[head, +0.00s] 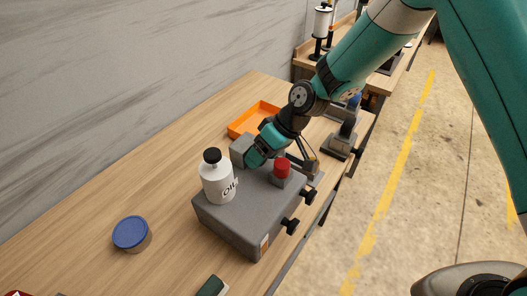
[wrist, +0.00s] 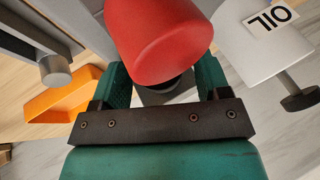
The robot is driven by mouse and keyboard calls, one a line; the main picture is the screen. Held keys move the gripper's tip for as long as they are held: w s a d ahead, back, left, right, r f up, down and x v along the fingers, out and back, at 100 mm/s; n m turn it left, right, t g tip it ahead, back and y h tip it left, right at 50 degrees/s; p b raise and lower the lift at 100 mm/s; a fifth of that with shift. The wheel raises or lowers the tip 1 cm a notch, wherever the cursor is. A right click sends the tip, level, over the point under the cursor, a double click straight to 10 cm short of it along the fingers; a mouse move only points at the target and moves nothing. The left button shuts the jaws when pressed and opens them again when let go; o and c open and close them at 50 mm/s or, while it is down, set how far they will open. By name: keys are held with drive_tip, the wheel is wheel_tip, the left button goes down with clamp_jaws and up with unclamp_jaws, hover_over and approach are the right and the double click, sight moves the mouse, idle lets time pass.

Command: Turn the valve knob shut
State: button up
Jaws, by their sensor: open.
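The red knob (head: 282,168) sits on a small grey block on top of the grey machine (head: 232,222), near its right side. In the wrist view the red knob (wrist: 163,40) is large and close, with a dark stem below it. My gripper (wrist: 163,80) is open, with one teal finger on each side of the knob's lower part and stem. I cannot tell whether the fingers touch it. In the head view my gripper is just behind the knob, its fingers partly hidden. Two black knobs, one nearer (head: 292,226) and one farther (head: 309,196), stick out from the machine's right side.
A white oil bottle (head: 217,180) with a black cap stands on the machine's left part. An orange tray (head: 238,128) lies behind it. A blue-lidded jar (head: 131,233) stands at left on the wooden bench. A grey-black stand (head: 341,145) is farther right.

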drive_tip(key=shift+c, duration=0.5)
drive_tip(key=c, duration=0.8)
drive_tip(key=shift+c, duration=0.2)
drive_tip(key=shift+b, duration=0.35)
drive_tip(key=t+h+b, duration=0.2)
drive_tip(key=shift+s+a+f+n+b, duration=0.1)
drive_tip(key=shift+s+a+n+b, duration=0.1)
drive_tip(key=shift+n+b, duration=0.15)
drive_tip(key=n+t+h+b, duration=0.1)
drive_tip(key=t+h+b, duration=0.1)
drive_tip(key=t+b, duration=0.1)
drive_tip(key=shift+s+a, duration=0.1)
drive_tip(key=shift+s, duration=0.05)
drive_tip(key=t+h+b, duration=0.2)
drive_tip(key=shift+s+a+f+n+t+b, duration=0.1)
drive_tip(key=shift+n+t+b, duration=0.2)
drive_tip(key=shift+b, duration=0.1)
drive_tip(key=shift+t+h+b, duration=0.5)
drive_tip(key=shift+t+b, duration=0.3)
drive_tip(key=shift+r, duration=0.2)
